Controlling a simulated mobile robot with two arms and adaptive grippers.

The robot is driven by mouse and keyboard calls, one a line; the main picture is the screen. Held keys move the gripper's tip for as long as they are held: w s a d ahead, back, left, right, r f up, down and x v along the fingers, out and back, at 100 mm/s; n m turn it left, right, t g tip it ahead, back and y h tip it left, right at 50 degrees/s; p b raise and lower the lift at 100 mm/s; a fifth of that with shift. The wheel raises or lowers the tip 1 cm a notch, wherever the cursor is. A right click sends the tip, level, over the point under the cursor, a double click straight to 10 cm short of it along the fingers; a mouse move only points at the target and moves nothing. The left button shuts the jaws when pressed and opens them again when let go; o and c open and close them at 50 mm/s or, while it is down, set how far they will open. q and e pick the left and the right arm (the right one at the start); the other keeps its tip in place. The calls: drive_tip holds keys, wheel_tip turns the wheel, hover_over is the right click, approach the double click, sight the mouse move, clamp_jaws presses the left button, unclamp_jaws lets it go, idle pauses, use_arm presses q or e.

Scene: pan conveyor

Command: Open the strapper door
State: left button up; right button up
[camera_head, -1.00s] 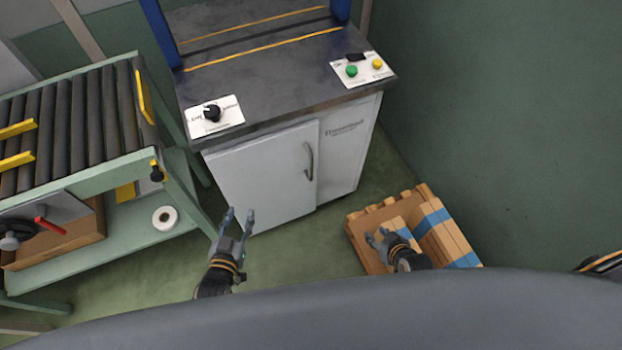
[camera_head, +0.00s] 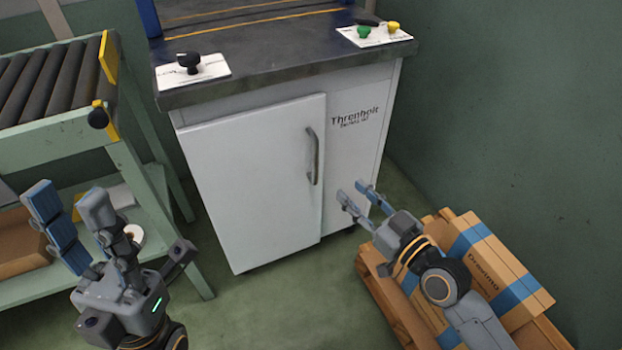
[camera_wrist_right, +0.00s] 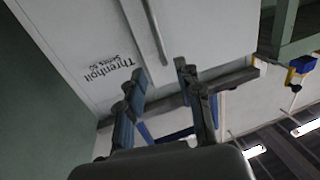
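The strapper (camera_head: 362,140) is a white cabinet with a dark top, and its white door (camera_head: 250,180) is shut. The door's grey curved handle (camera_head: 313,156) is upright near the door's right edge; it also shows in the right wrist view (camera_wrist_right: 157,32). My right gripper (camera_head: 356,193) is open and empty, below and to the right of the handle, apart from it. In the right wrist view its two fingers (camera_wrist_right: 160,82) are spread, with the cabinet front ahead. My left gripper (camera_head: 78,215) is open and empty at the lower left, in front of the roller conveyor.
A roller conveyor (camera_head: 60,140) on a green frame stands left of the strapper. A wooden pallet (camera_head: 385,285) with cardboard boxes (camera_head: 490,262) lies at the right, under my right arm. Green floor in front of the door is clear.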

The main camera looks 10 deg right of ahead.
drive_tip(key=b, duration=0.3)
hover_over(315, 180)
drive_tip(key=shift+w+d, duration=0.1)
drive_tip(key=shift+w, duration=0.25)
clamp_jaws()
drive_tip(key=shift+p, duration=0.3)
